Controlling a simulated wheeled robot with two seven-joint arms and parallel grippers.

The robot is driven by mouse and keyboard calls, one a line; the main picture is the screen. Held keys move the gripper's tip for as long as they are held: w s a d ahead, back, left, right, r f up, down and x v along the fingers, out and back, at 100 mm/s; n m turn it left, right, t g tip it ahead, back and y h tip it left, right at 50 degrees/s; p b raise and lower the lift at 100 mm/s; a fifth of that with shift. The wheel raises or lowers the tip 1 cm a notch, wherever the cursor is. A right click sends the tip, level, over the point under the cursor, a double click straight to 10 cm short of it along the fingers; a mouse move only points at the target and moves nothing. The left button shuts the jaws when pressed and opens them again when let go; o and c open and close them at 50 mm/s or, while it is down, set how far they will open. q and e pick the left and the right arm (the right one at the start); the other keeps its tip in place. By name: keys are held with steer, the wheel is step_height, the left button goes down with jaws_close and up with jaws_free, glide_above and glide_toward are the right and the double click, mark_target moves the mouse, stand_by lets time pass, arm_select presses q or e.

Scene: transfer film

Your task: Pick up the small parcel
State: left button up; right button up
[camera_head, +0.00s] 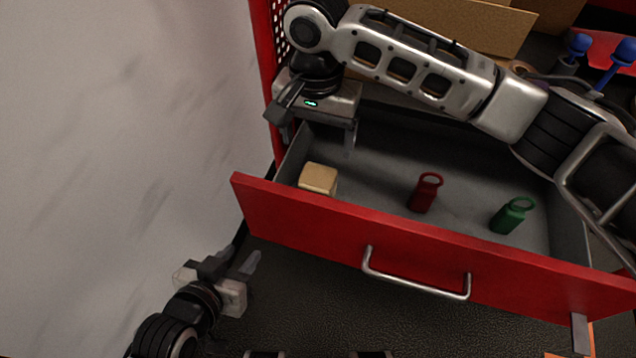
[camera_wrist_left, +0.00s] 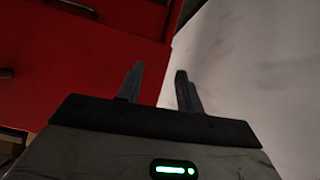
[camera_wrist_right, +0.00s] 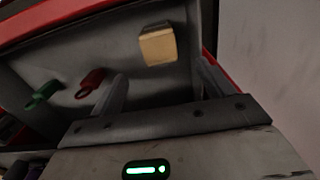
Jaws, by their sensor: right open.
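The small parcel (camera_head: 318,179) is a tan box in the left part of the open red drawer (camera_head: 330,221). It also shows in the right wrist view (camera_wrist_right: 158,46), ahead of the fingers and apart from them. My right gripper (camera_head: 317,133) is open and empty above the drawer's back left corner, behind the parcel in the head view. The fingers in the right wrist view (camera_wrist_right: 160,95) are spread wide. My left gripper (camera_head: 236,266) is low, outside the drawer's front left corner. Its fingers in the left wrist view (camera_wrist_left: 160,90) stand apart with nothing between them.
The drawer has a metal handle (camera_head: 415,287). A pale wall (camera_head: 120,120) is at left. Cardboard boxes (camera_head: 450,22) sit above the drawer at the back.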

mark_target(318, 176)
step_height(318, 176, down, 12)
steer(key=shift+s+r+b, duration=0.1)
steer(key=shift+r+b, duration=0.1)
steer(key=shift+b, duration=0.15)
steer(key=shift+r, duration=0.1)
steer(key=c, duration=1.2)
